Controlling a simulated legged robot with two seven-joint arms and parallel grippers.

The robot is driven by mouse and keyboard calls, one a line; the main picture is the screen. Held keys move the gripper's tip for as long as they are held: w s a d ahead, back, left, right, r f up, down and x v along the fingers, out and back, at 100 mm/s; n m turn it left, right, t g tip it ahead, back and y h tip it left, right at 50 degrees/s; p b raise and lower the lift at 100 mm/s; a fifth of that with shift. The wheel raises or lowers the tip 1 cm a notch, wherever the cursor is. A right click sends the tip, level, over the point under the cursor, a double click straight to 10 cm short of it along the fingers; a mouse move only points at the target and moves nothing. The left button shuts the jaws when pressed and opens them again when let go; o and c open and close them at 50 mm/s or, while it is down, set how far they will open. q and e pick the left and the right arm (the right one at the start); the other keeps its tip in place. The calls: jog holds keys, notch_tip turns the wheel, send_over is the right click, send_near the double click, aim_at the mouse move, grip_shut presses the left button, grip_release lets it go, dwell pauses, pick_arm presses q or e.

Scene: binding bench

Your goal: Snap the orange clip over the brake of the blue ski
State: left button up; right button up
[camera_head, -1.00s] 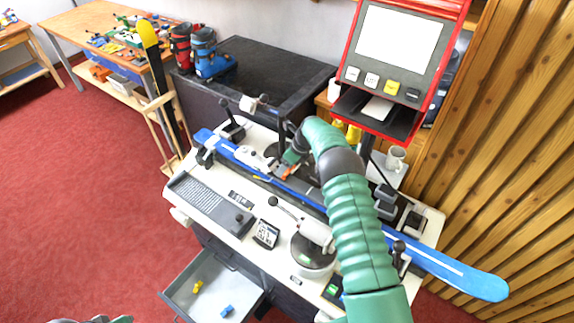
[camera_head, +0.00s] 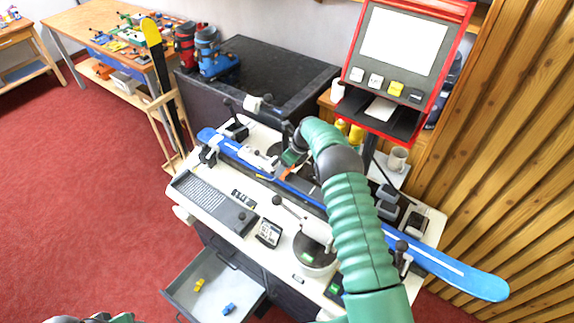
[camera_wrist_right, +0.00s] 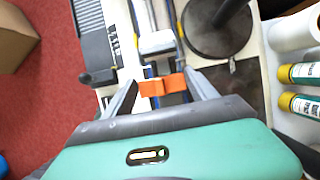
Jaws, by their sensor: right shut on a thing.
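The blue ski (camera_head: 440,264) lies in the bench's clamps, running from upper left to lower right. My right gripper (camera_head: 289,169) is low over its middle, just right of the white binding part (camera_head: 245,154). In the right wrist view, my right gripper (camera_wrist_right: 162,92) is shut on the orange clip (camera_wrist_right: 163,85), a small block spanning the gap between the fingertips. The clip is above or at the ski by the binding (camera_wrist_right: 158,42); contact cannot be told. The brake is hard to make out around the clip. Only a sliver of my left arm shows at the bottom left edge.
A round black-topped post with a lever (camera_head: 314,243) stands in front of the ski. Clamps (camera_head: 388,203) flank the ski. A red-framed screen (camera_head: 400,50) rises behind. An open drawer (camera_head: 180,293) holds small yellow and blue pieces. A keyboard (camera_head: 205,198) lies on the bench front.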

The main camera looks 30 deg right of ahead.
jog(key=shift+a+f, duration=0.25)
jog(key=shift+f, duration=0.05)
jog(key=shift+d+f+b, duration=0.3)
jog(key=shift+f+b, duration=0.3)
jog(key=shift+b, duration=0.05)
pick_arm(q)
jog(key=shift+x, duration=0.85)
pick_arm(e)
jog(key=shift+f, duration=0.2)
pick_arm(q)
jog(key=shift+s+a+f, duration=0.1)
jog(key=shift+s, duration=0.15)
pick_arm(e)
jog(key=shift+a+f, duration=0.1)
jog(key=shift+a, duration=0.05)
jog(key=shift+f+b, duration=0.1)
jog(key=shift+b, duration=0.2)
pick_arm(q)
jog(key=shift+f, duration=0.15)
pick_arm(e)
jog(key=shift+f, duration=0.15)
